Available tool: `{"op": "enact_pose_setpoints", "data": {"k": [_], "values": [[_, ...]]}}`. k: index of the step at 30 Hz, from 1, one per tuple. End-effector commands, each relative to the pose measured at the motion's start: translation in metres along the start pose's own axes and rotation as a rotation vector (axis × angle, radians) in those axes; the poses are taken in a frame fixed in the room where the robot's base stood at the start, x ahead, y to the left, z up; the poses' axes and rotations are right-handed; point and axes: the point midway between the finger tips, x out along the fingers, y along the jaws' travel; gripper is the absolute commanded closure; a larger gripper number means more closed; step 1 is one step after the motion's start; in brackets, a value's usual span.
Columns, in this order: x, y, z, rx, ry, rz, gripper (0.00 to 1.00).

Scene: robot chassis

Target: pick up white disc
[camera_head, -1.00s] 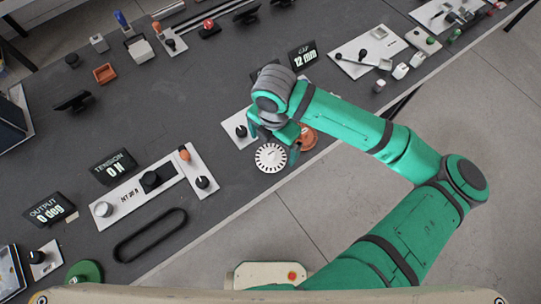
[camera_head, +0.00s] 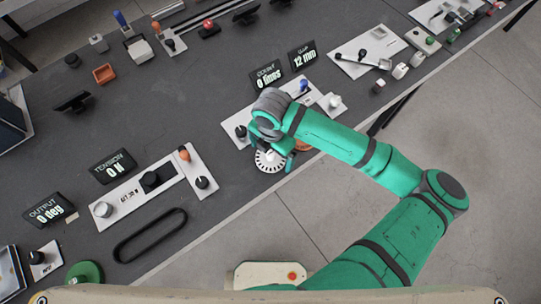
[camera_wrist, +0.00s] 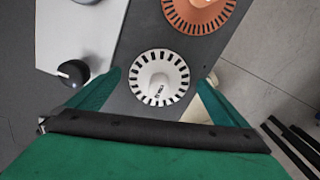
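The white disc (camera_wrist: 160,78) has dark slots around its rim and a raised white hub. It lies on the dark table near the front edge; in the head view the white disc (camera_head: 268,161) is partly covered by my gripper. My gripper (camera_head: 272,146) is over the disc. In the wrist view my gripper (camera_wrist: 160,92) has its two green fingers spread, one to each side of the disc. The finger tips are partly hidden, and no contact with the disc shows.
An orange slotted disc (camera_wrist: 198,12) lies close to the white one. A pale plate with a black knob (camera_wrist: 73,73) is on its left. The table edge and floor are at the right. A "COUNT 0 lines" display (camera_head: 267,76) stands behind.

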Motion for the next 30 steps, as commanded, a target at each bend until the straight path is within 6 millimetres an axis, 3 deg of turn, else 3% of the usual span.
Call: {"op": "enact_pose_setpoints", "data": {"k": [1,5,6,20,25,30], "values": [[0.0,0.0,0.0,0.0,0.0,0.0,0.13],[0.0,0.0,0.0,0.0,0.0,0.0,0.44],[0.0,0.0,0.0,0.0,0.0,0.0,0.46],[-0.011,0.0,0.0,0.0,-0.001,0.001,0.47],[-0.033,0.001,0.001,-0.002,-0.003,0.002,0.47],[-0.065,-0.029,0.004,0.003,-0.005,0.001,0.47]]}}
